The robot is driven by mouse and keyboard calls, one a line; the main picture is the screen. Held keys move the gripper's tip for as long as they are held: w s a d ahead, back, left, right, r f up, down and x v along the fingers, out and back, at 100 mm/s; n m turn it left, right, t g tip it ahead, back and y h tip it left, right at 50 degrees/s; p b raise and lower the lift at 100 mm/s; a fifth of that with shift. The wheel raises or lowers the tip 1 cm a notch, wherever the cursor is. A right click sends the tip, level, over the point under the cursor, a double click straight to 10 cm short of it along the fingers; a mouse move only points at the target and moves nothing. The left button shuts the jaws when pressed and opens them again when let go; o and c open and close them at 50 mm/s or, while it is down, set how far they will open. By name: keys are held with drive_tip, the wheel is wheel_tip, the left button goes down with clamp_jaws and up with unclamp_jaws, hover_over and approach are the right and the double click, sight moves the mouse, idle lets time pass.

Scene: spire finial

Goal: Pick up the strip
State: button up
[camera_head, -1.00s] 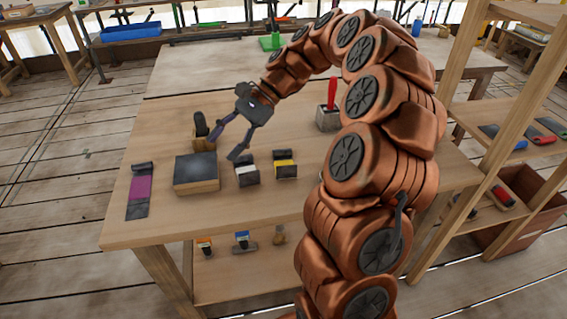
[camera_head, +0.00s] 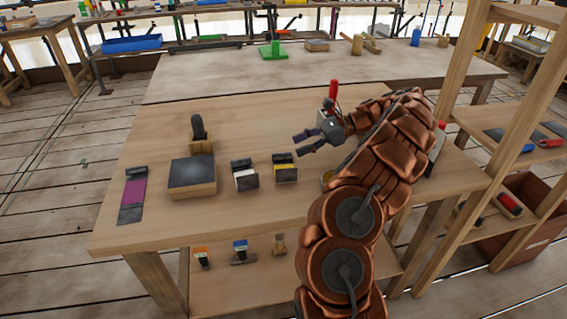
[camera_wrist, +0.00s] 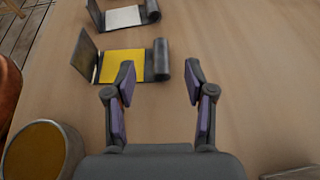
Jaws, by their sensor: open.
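Three dark-ended strips lie on the wooden table (camera_head: 225,220). The white one (camera_head: 245,181) and the yellow one (camera_head: 285,175) have a raised end and a rolled end. In the wrist view the yellow strip (camera_wrist: 122,66) is just ahead of the left finger, and the white strip (camera_wrist: 123,17) is farther off. My gripper (camera_head: 298,143) is open and empty, above the table to the upper right of the yellow strip. Its spread fingers (camera_wrist: 160,84) have bare wood between them.
A wooden block with a dark top (camera_head: 192,176) stands left of the white strip, with a holder (camera_head: 200,138) behind it. A round yellow-topped container (camera_wrist: 36,150) is at the wrist view's lower left. A shelf unit (camera_head: 455,80) stands at the right.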

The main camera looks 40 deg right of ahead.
sight(279, 153)
drive_tip(key=shift+x, duration=3.55)
drive_tip(key=shift+d, duration=0.1)
clamp_jaws()
